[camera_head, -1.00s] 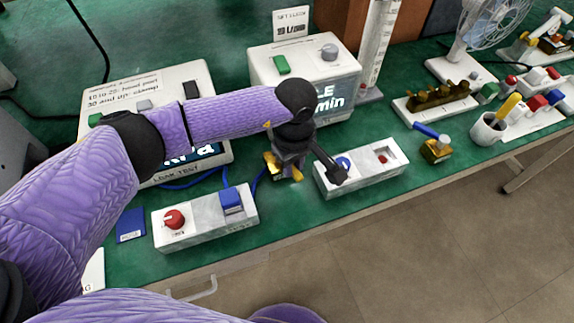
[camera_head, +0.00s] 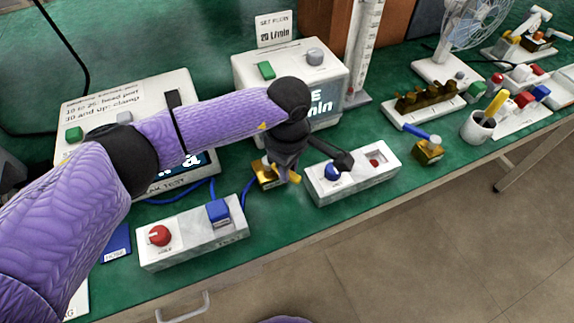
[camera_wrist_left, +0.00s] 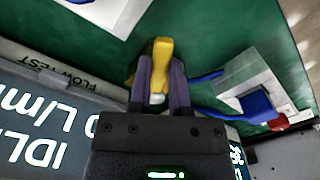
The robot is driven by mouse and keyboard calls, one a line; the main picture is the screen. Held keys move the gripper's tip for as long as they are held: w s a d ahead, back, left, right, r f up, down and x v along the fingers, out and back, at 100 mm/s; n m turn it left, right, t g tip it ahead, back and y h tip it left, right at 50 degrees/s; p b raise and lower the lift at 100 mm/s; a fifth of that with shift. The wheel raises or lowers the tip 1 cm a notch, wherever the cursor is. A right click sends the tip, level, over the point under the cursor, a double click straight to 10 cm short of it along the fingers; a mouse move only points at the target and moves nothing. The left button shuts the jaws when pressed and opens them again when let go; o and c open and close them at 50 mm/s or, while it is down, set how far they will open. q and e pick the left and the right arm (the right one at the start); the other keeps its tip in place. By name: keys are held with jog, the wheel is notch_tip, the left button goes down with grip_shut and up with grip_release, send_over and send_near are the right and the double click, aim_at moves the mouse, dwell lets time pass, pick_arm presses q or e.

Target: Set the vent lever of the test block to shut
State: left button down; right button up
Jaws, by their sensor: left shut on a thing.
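My left gripper (camera_head: 284,171) is shut on a yellow piece, seemingly the lever of a small brass block (camera_head: 266,176). In the left wrist view the yellow lever (camera_wrist_left: 161,52) stands between the two fingers (camera_wrist_left: 160,88). The fingers and wrist hide much of the brass block, and the lever's marked position is not readable. The brass block sits on the green bench between two white blocks, with a blue hose running up close to it. I take it as the test block, though no label on it is legible. My right gripper is out of view.
A white block with a red knob (camera_head: 160,236) is at the left front; one with a blue dial (camera_head: 332,171) is close on the right. The flow tester (camera_head: 248,72) stands behind. Another brass block (camera_head: 428,152) with a blue handle is farther right. The bench's front edge is near.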

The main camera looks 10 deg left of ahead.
pick_arm(q)
jog(key=shift+w, duration=0.1)
jog(key=c, duration=0.6)
grip_release()
jog(key=shift+c, duration=0.2)
jog(key=shift+o, duration=0.4)
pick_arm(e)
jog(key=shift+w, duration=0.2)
pick_arm(q)
notch_tip(320, 180, up, 10)
jog(key=p, duration=0.2)
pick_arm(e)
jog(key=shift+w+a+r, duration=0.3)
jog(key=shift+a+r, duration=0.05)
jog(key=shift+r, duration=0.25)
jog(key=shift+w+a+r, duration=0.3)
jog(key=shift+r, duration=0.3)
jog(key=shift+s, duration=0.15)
